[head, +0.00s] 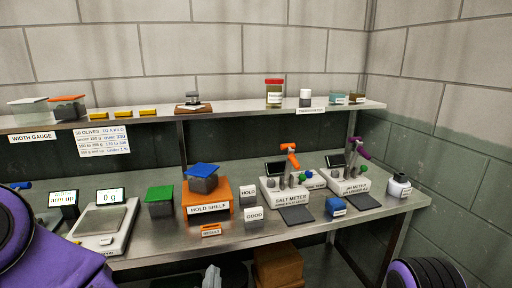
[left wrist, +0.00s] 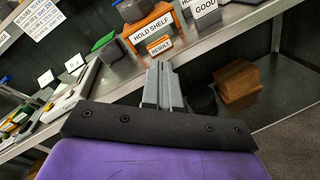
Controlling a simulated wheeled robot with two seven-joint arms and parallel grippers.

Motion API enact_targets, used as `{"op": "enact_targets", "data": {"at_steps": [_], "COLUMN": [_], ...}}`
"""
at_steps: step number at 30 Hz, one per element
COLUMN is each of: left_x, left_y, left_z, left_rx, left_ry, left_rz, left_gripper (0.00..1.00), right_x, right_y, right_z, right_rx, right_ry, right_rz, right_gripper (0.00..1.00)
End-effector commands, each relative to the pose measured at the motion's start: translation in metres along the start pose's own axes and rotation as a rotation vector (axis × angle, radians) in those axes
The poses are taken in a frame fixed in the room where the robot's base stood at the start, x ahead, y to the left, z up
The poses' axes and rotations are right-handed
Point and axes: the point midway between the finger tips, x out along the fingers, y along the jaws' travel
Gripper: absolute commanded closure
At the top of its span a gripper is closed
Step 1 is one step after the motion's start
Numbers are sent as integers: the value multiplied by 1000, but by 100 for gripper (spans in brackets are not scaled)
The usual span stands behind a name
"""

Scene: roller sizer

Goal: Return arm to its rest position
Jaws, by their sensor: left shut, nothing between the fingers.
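My left arm (head: 50,258) is purple and comes in at the lower left of the head view, in front of the bench. My left gripper (left wrist: 163,88) is shut and empty in the left wrist view, its two grey fingers side by side. Its grey fingertips (head: 212,276) seem to show at the bottom of the head view, below the bench's front edge. They appear clear of the bench and its objects. A purple and black part of my right arm (head: 425,274) shows at the lower right; the right gripper is out of view.
The metal bench holds a scale (head: 103,222), green-lidded box (head: 160,203), orange hold shelf (head: 220,194), salt meter (head: 287,193) and pH meter (head: 345,182). A shelf (head: 225,112) with jars runs above. A brown box (head: 278,268) stands below the bench.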

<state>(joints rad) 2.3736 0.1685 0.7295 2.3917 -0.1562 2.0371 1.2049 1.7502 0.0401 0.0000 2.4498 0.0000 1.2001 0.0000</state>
Motion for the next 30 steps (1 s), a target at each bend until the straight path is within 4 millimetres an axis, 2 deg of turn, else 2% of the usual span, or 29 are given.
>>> {"op": "enact_targets", "data": {"at_steps": [2, 5, 8, 10, 11, 12, 14, 15, 18, 19, 21, 23, 30], "left_x": [2, 3, -5, -19, -28, -43, -70, -90, -140, -153, -178, -195, -198], "left_y": [-9, -26, -47, -60, -64, -68, -69, -67, -54, -48, -36, -30, -30], "left_z": [-14, -48, -106, -159, -184, -218, -267, -297, -360, -375, -401, -415, -416], "left_rx": [200, 524, 917, 1196, 1312, 1453, 1629, 1720, 1851, 1866, 1887, 1897, 1897], "left_ry": [10, 34, 59, 67, 67, 61, 48, 38, 43, 59, 100, 117, 118], "left_rz": [-53, -159, -329, -490, -570, -682, -856, -970, -1214, -1266, -1355, -1408, -1415], "left_gripper": [100, 100, 100, 100, 100, 100, 100, 100, 100, 100, 100, 100, 100], "right_x": [0, 0, 0, 0, 0, 0, 0, 0, 0, 0, 0, 0, 0], "right_y": [0, 0, 0, 0, 0, 0, 0, 0, 0, 0, 0, 0, 0], "right_z": [0, 0, 0, 0, 0, 0, 0, 0, 0, 0, 0, 0, 0], "right_rx": [0, 0, 0, 0, 0, 0, 0, 0, 0, 0, 0, 0, 0], "right_ry": [0, 0, -1, 0, 0, 0, -1, -1, 0, 0, 0, 0, 0], "right_rz": [0, 0, 0, 0, 0, 0, 0, 0, 0, 0, 0, 0, 0], "right_gripper": [100, 100, 100, 100, 100, 100, 100, 100, 100, 100, 100, 100, 100]}}
